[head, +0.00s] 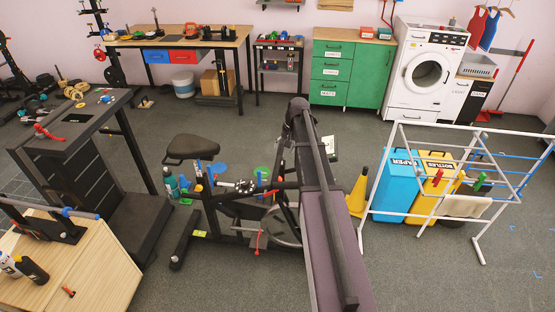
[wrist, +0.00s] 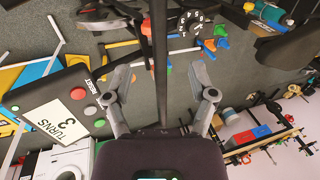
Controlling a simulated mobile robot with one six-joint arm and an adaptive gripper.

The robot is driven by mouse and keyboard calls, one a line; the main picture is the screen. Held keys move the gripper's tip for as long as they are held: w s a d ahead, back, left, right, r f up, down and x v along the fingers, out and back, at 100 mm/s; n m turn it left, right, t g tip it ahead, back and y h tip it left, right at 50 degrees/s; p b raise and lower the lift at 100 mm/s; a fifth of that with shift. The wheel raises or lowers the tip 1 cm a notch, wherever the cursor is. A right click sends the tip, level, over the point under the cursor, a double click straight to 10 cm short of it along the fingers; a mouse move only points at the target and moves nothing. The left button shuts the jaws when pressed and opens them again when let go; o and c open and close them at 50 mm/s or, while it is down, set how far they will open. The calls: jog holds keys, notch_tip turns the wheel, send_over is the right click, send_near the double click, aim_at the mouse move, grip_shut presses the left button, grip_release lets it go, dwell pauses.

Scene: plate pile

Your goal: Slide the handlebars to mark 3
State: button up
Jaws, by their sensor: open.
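The exercise bike (head: 230,205) stands mid-floor in the head view, its black saddle (head: 193,148) to the left. Its handlebar end is largely hidden behind my arm. My gripper (wrist: 161,75) is open in the wrist view, its two grey fingers well apart. A long dark bar (wrist: 160,40) runs between the fingers; I cannot tell whether it is part of the handlebars or whether it touches anything. A dark console (wrist: 65,108) with a "TURNS 3" card and a red button is left of the gripper. I cannot make out mark 3 for the handlebars.
A yellow cone (head: 358,193), coloured bins (head: 396,186) and a white drying rack (head: 478,259) stand right. A workbench (head: 180,40), green cabinet (head: 346,72) and washing machine (head: 425,72) line the back wall. Floor at front right is clear.

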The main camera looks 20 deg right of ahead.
aim_at(277, 167)
jog(key=shift+w+d+r, duration=0.3)
jog(key=shift+w+d, duration=0.15)
jog(key=shift+w, duration=0.2)
jog(key=shift+d, duration=0.1)
jog(key=shift+f, duration=0.2)
jog(key=b+x, duration=1.3)
jog(key=shift+w+f, duration=0.1)
jog(key=shift+f, duration=0.05)
dwell(0.4)
grip_shut()
dwell(0.3)
